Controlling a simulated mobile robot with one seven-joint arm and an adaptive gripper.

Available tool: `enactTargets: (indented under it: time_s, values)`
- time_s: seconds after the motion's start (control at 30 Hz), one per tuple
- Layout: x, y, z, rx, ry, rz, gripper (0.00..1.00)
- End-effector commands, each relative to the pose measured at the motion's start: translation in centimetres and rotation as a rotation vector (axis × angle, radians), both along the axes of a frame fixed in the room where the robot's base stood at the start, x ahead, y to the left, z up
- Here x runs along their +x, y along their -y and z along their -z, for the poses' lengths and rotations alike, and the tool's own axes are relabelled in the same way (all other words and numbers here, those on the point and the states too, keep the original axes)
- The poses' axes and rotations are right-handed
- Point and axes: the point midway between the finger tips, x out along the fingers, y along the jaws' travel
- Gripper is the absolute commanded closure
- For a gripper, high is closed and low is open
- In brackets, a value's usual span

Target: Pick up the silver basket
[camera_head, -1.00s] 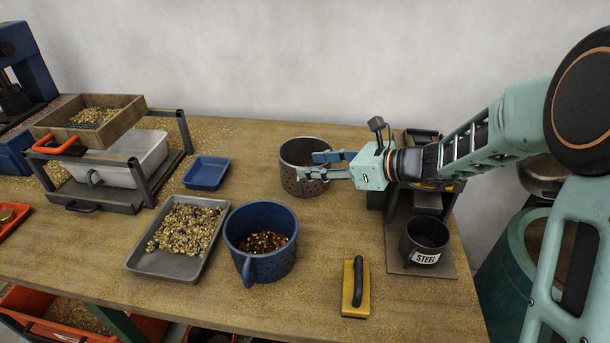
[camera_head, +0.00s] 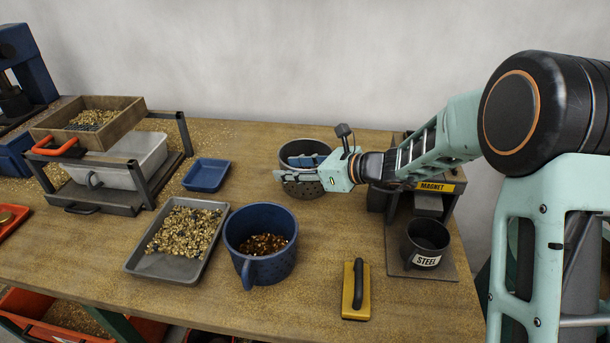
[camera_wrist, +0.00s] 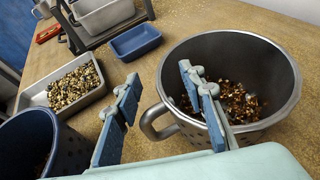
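The silver basket (camera_head: 308,190) is a perforated metal pot at the back of the bench. In the wrist view its rim and curved side handle (camera_wrist: 151,128) show, with brass-coloured chips inside. My gripper (camera_head: 287,167) is at the basket with its fingers apart. In the wrist view the gripper (camera_wrist: 158,78) has one finger over the basket's opening and the other outside, with the handle between them. The fingers do not appear closed on the handle; whether either one touches the basket I cannot tell.
A blue perforated pot (camera_head: 244,268) with chips stands front left, beside a grey tray of chips (camera_head: 143,263). A small blue tray (camera_head: 206,175) lies left. A yellow block with a black handle (camera_head: 350,300) and a steel-labelled cup (camera_head: 425,240) are at right.

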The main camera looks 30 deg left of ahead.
Motion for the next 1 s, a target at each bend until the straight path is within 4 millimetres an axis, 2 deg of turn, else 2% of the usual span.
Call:
enactTargets:
  time_s: [0.03, 0.3, 1.0]
  values:
    - [-0.01, 0.01, 0.00, 0.000, 0.000, 0.000, 0.71]
    - [-0.02, 0.03, 0.03, -0.001, 0.000, -0.001, 1.00]
    - [-0.19, 0.11, 0.38, -0.006, -0.007, -0.001, 1.00]
